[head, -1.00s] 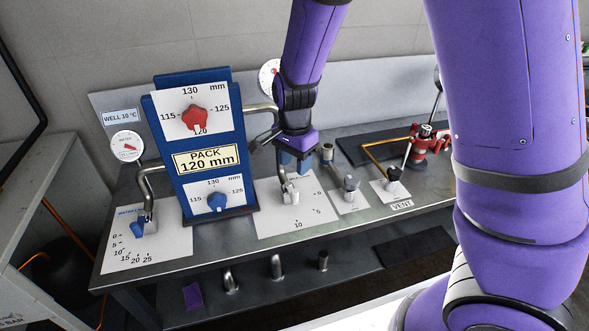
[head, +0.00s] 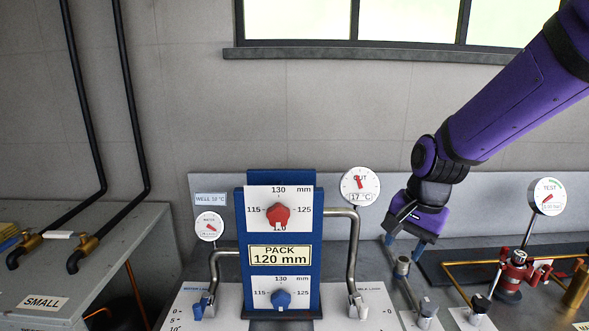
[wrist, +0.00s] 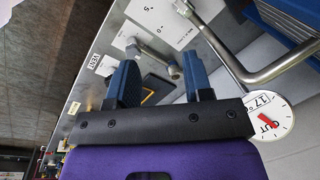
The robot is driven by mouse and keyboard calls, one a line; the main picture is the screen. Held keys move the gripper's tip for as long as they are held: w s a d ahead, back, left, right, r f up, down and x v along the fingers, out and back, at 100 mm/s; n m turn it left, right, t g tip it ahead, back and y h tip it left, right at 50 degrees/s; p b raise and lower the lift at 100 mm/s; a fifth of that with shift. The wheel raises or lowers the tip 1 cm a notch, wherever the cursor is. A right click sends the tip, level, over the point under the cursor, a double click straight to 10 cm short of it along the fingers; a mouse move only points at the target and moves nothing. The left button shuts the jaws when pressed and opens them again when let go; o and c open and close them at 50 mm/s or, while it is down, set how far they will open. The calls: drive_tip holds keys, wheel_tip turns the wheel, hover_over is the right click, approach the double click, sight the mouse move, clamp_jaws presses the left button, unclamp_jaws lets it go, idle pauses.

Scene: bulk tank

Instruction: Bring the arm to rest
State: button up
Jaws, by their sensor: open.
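My purple arm reaches in from the upper right in the head view. My gripper (head: 407,240) points down over the bench, right of the milk pipe and its OUT gauge (head: 360,187). In the wrist view its two blue fingers (wrist: 162,85) stand apart with nothing between them. A valve pipe stub (wrist: 168,62) shows beyond the fingers.
The blue PACK stand (head: 240,270) with red and blue knobs stands left of my gripper. A red valve (head: 515,268) and the TEST gauge (head: 547,196) stand to the right. A grey cabinet (head: 100,250) is at the left.

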drive_tip(key=s+d+r+n+t, duration=0.1)
drive_tip(key=s+d+r+n, duration=0.1)
drive_tip(key=s, duration=0.4)
drive_tip(key=s+d+r+n+t+h, duration=0.1)
drive_tip(key=s+d+r+n, duration=0.2)
drive_tip(key=s+r, duration=0.3)
drive_tip(key=s+d+r+n+t, duration=0.2)
drive_tip(key=s+d+r, duration=0.2)
drive_tip(key=s+r, duration=0.1)
drive_tip(key=shift+s+r+n+h, duration=0.3)
drive_tip(key=shift+s+r+n, duration=0.1)
drive_tip(key=shift+s, duration=0.25)
